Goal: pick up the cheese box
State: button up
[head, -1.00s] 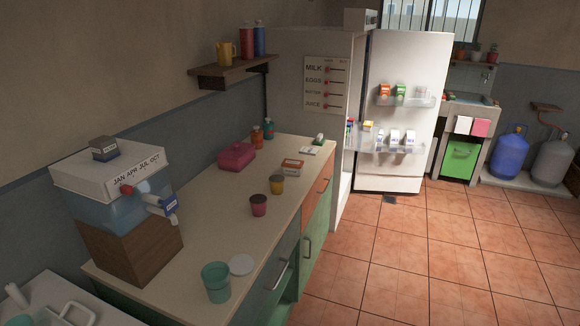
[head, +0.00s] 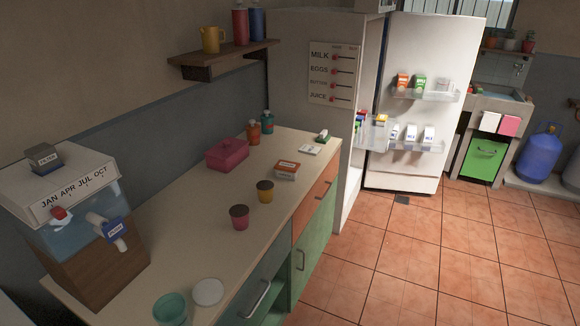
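No label that I can read names a cheese box. A small white box with an orange top (head: 287,170) lies on the counter (head: 180,240), beyond two small cups; its print is too small to read. A pink lidded container (head: 228,154) stands to its left. Several small cartons (head: 411,131) stand in the door racks of the open fridge (head: 425,100), their print also too small to read. My gripper is not in view.
A wall shelf (head: 225,58) holds a yellow jug and bottles.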

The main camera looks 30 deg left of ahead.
aim_at(286, 169)
jog(key=z, duration=0.05)
jog(key=i, duration=2.25)
jog(key=u, duration=3.05)
